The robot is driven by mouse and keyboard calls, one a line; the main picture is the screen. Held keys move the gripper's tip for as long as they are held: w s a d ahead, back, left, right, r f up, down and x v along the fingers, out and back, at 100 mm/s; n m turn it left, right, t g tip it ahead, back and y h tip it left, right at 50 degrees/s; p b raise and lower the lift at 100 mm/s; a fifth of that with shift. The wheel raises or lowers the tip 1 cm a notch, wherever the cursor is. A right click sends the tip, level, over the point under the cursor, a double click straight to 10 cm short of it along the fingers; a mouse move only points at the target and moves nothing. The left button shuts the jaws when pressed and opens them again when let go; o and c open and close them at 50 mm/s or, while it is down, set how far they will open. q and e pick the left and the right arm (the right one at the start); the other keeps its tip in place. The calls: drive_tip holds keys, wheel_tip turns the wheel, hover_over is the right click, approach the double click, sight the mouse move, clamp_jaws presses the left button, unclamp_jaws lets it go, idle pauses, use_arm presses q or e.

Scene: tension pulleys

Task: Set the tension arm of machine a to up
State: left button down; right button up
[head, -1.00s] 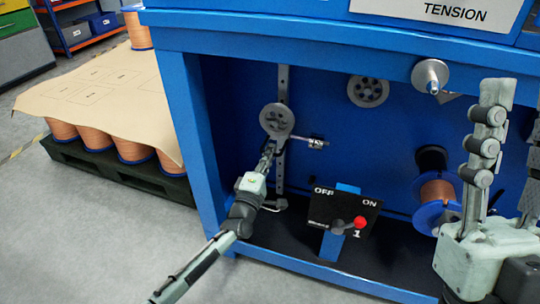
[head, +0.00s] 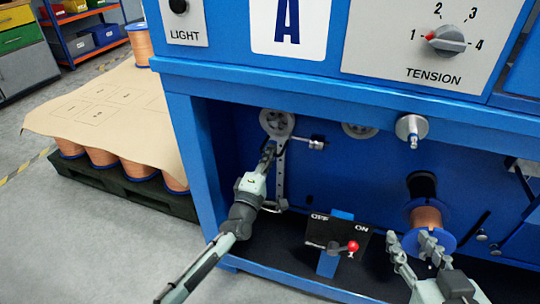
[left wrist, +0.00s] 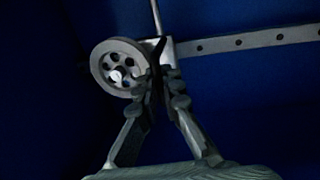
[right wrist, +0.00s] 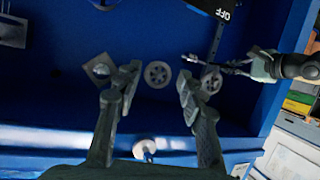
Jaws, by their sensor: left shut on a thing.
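Machine A, marked by its label (head: 288,25), fills the middle of the head view. Its tension arm carries a grey pulley (head: 277,122) near the top of an upright perforated rail (head: 281,180). A short handle (head: 316,143) sticks out to its right. My left gripper (head: 268,150) is just below the pulley. In the left wrist view my left gripper (left wrist: 165,82) is closed on the block (left wrist: 158,48) beside the pulley (left wrist: 120,68); the fingers hide part of it. My right gripper (right wrist: 155,92) is open and empty in front of the machine.
A second pulley (head: 359,130) and a metal roller (head: 411,128) sit to the right. Below are an OFF/ON switch with a red knob (head: 352,246) and a copper spool (head: 427,220) near my right gripper. Paper-covered spools on a pallet (head: 110,190) stand at left.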

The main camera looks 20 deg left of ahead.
sight(276, 132)
use_arm(q)
wheel_tip(276, 132, up, 3)
drive_tip(key=shift+r+p, duration=0.1)
drive_tip(key=shift+p, duration=0.75)
use_arm(e)
drive_tip(key=s+d+f+g+h, duration=0.3)
drive_tip(key=s+d+f+g, duration=0.2)
drive_tip(key=d+f, duration=0.3)
drive_tip(key=shift+s+f+m+g, duration=0.15)
drive_tip(key=shift+s+m+g, duration=0.25)
drive_tip(key=shift+s, duration=0.4)
use_arm(q)
drive_tip(key=c, duration=1.6)
unclamp_jaws()
drive_tip(key=shift+c, duration=0.2)
drive_tip(key=s+f, duration=0.2)
drive_tip(key=s, duration=0.9)
drive_tip(key=shift+s+a, duration=0.25)
drive_tip(key=shift+s, duration=0.15)
drive_tip(key=shift+f, duration=0.15)
